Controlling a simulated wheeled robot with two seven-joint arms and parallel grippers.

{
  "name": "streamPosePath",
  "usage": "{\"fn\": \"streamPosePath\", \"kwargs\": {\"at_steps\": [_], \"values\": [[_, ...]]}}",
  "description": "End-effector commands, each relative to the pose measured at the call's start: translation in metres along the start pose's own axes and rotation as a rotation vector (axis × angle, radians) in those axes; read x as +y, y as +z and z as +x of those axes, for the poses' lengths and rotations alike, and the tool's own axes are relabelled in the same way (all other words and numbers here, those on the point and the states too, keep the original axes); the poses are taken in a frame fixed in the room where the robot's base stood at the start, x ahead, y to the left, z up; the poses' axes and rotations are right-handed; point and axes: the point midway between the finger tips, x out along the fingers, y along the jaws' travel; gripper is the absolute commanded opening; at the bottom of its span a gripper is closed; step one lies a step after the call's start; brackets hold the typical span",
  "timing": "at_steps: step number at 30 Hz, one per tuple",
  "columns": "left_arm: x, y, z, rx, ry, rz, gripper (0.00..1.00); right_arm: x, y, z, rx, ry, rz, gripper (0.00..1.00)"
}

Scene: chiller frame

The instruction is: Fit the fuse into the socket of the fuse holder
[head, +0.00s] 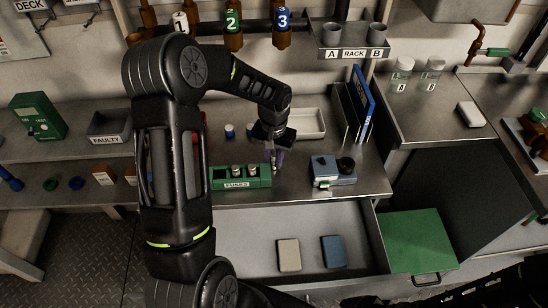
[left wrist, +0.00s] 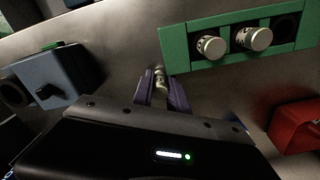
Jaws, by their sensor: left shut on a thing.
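My left gripper (head: 275,168) hangs over the counter between the green fuse rack (head: 222,184) and the blue-grey fuse holder (head: 342,181). In the left wrist view its purple fingers (left wrist: 161,88) are shut on a fuse (left wrist: 160,77) with a pale metal cap. The fuse is clear of the rack, which still holds two fuses (left wrist: 211,46) beside an empty dark hole. The fuse holder also shows at the left of the wrist view (left wrist: 60,78). A round black part (head: 346,163), apparently its socket, is on its right side in the head view. My right gripper is not visible.
A pale tray (head: 322,124) and a blue binder (head: 362,100) stand behind on the counter. A red object (left wrist: 298,125) lies near the rack. Below, an open drawer (head: 250,222) holds a beige and a blue block. Counter between rack and holder is bare.

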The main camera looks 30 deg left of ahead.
Motion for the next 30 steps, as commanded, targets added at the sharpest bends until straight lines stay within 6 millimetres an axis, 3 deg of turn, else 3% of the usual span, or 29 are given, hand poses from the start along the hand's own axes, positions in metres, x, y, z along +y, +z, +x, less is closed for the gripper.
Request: {"fn": "streamPosePath", "kwargs": {"at_steps": [11,12,20,30], "values": [[0.0002,-0.0004,0.0060,0.002,0.000,0.000,0.00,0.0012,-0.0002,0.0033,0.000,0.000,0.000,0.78],[0.0001,-0.0004,0.0061,0.002,0.000,0.000,0.20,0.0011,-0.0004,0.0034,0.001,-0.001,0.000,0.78],[0.0002,-0.0004,0.0047,0.002,0.000,0.000,0.41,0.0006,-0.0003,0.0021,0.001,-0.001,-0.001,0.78],[0.0001,-0.0004,0.0007,0.002,0.000,0.000,0.41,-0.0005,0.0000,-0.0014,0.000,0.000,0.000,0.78]]}}
